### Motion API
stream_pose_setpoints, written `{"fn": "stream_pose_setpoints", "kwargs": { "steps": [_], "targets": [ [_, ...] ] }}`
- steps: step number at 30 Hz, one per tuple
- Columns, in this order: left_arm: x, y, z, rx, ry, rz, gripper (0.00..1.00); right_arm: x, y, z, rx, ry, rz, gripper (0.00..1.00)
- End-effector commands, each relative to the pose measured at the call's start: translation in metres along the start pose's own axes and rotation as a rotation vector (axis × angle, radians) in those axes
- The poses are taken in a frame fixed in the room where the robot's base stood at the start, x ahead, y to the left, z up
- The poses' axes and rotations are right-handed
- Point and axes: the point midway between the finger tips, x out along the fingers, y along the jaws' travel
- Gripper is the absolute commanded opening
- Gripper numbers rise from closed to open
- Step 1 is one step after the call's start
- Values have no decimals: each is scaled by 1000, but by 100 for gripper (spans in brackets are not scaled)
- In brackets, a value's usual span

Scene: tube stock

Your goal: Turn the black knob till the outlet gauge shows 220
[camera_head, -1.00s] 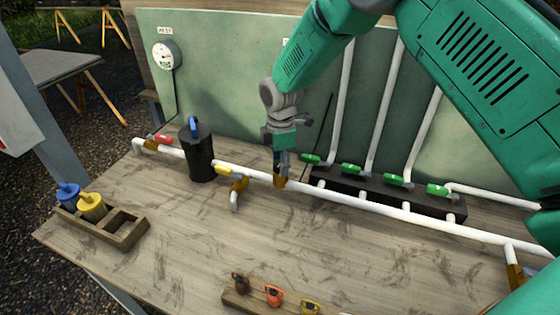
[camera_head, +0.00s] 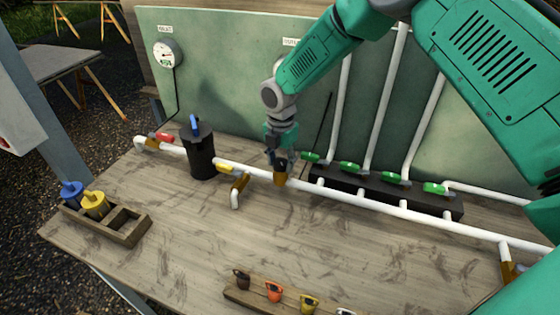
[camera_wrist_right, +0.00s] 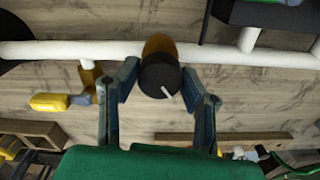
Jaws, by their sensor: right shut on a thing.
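The black knob (camera_wrist_right: 158,72) with a white mark sits on a brass regulator body (camera_head: 281,176) on the white pipe. My right gripper (camera_head: 281,160) is over the regulator, and in the right wrist view its two fingers (camera_wrist_right: 160,80) are shut on the knob's sides. The knob's white mark points to the lower right in that view. In the head view the gripper mostly hides the knob. The outlet label (camera_head: 291,42) shows on the green panel, but my right arm covers the outlet gauge, so I cannot read it. My left gripper is not in view.
The inlet gauge (camera_head: 168,53) is at the panel's left. A black filter canister (camera_head: 201,155), a yellow-handled valve (camera_head: 226,169) and a black manifold (camera_head: 385,188) with green valves flank the regulator. Wooden racks (camera_head: 130,231) stand nearer. The middle tabletop is clear.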

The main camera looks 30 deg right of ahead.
Motion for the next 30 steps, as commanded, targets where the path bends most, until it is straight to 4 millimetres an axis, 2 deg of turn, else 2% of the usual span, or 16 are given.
{"fn": "stream_pose_setpoints", "kwargs": {
  "steps": [15, 16, 17, 18, 26, 30],
  "targets": [
    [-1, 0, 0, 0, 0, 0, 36, -3, 3, 3, -21, -6, 10, 7],
    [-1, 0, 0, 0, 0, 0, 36, -3, 3, 3, -21, -6, 10, 39],
    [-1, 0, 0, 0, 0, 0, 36, -3, 3, 3, -21, -6, 10, 50],
    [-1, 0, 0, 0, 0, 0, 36, -3, 3, 2, -21, -6, 9, 56],
    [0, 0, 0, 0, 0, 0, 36, -2, 1, 1, -21, -3, 5, 56],
    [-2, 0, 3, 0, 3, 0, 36, -9, 1, 1, -21, -3, 5, 56]
  ]
}}
